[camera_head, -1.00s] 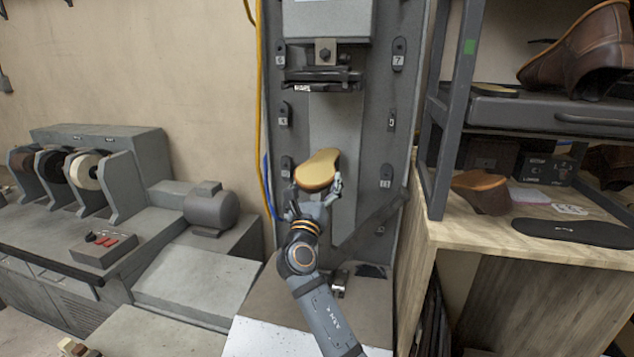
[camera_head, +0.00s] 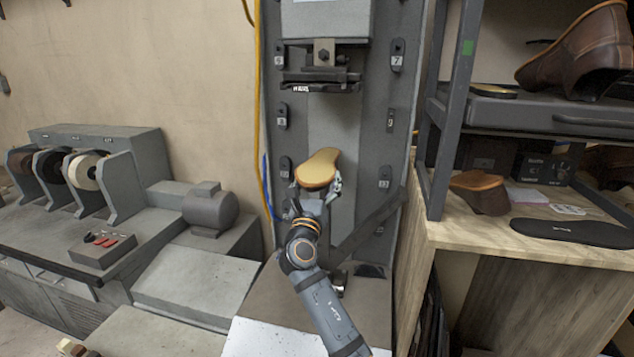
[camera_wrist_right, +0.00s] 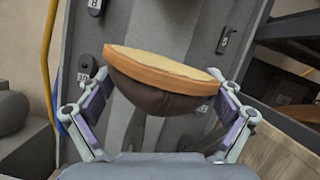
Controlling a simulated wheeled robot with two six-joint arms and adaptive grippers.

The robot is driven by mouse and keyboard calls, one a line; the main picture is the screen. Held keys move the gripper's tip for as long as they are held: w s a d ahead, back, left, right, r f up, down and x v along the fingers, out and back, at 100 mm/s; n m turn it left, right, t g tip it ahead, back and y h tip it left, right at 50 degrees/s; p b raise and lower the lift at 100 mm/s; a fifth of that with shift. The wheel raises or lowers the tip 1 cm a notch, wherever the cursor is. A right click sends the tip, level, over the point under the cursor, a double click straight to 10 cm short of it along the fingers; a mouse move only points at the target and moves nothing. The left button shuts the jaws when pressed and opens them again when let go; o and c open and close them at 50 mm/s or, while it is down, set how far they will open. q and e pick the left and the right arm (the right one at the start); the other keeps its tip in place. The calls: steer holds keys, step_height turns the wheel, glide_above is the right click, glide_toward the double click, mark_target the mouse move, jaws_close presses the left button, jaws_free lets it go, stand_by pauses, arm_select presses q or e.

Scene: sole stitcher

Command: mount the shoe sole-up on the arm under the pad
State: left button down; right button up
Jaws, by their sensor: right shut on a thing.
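The shoe (camera_head: 318,169) is held sole-up in front of the machine, its tan sole facing up. In the right wrist view the shoe (camera_wrist_right: 160,95) shows a dark brown upper below the sole, between the two fingers. My right gripper (camera_head: 318,190) is shut on the shoe from its near end. The dark pad (camera_head: 322,80) hangs on the machine above the shoe, with a clear gap between them. The machine's arm under the pad is not clearly visible; the shoe and my gripper may hide it. My left gripper is not in view.
A metal rack (camera_head: 448,120) and a wooden bench (camera_head: 480,238) with shoes and a black sole (camera_head: 572,232) stand close on the right. A grey bench with thread spools (camera_head: 88,170) and a motor (camera_head: 210,208) is on the left. A yellow hose (camera_head: 257,120) runs down the machine's left side.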

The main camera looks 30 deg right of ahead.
steer(key=shift+w, duration=0.1)
steer(key=shift+w+d, duration=0.45)
steer(key=shift+d, duration=0.15)
steer(key=shift+p, duration=0.3)
stand_by(0.3)
steer(key=shift+f, duration=0.1)
steer(key=o, duration=1)
steer(key=shift+o, duration=0.2)
steer(key=shift+f, duration=0.1)
